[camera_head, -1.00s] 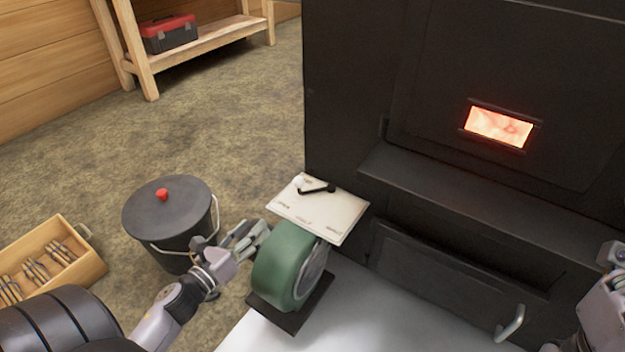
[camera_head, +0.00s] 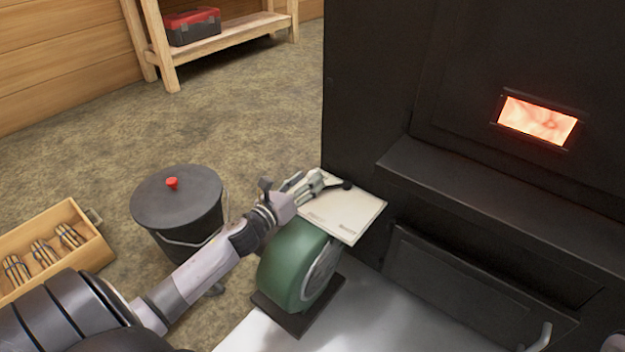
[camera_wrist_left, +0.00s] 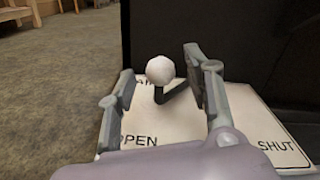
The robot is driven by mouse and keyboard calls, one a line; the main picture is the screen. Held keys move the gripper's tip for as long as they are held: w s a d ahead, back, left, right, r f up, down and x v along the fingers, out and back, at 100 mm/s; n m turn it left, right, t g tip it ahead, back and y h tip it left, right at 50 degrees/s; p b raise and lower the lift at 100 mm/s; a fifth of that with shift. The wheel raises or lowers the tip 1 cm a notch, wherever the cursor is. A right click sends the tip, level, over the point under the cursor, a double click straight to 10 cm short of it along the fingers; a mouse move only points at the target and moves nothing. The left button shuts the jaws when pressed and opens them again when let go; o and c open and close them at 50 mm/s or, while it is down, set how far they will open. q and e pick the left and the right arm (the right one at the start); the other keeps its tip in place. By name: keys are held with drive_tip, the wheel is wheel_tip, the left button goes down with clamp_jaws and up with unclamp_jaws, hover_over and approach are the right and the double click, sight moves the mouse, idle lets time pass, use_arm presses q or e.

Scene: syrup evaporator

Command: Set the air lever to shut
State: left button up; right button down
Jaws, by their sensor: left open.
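The air lever (camera_wrist_left: 173,92) is a black arm with a white ball knob (camera_wrist_left: 160,69), seen in the left wrist view. It stands over a white plate (camera_wrist_left: 252,122) marked OPEN at left and SHUT at right. The knob is at the far middle, nearer the OPEN side. My left gripper (camera_wrist_left: 158,94) is open, one finger on each side of the lever. I cannot tell whether a finger touches it. In the head view the left gripper (camera_head: 314,185) is over the plate (camera_head: 357,213) and hides the knob; the lever's black pivot end (camera_head: 346,184) shows.
The green blower (camera_head: 288,262) stands below the plate. The black firebox (camera_head: 365,100) with a glowing window (camera_head: 538,120) rises behind and to the right. A lidded black bucket (camera_head: 180,200) and a wooden crate (camera_head: 92,248) are at left.

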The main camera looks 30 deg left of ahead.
use_arm(q)
drive_tip(key=shift+w+d+b, duration=0.1)
drive_tip(key=shift+w+b, duration=0.25)
drive_tip(key=shift+w, duration=1.2)
drive_tip(key=shift+c, duration=0.6)
clamp_jaws()
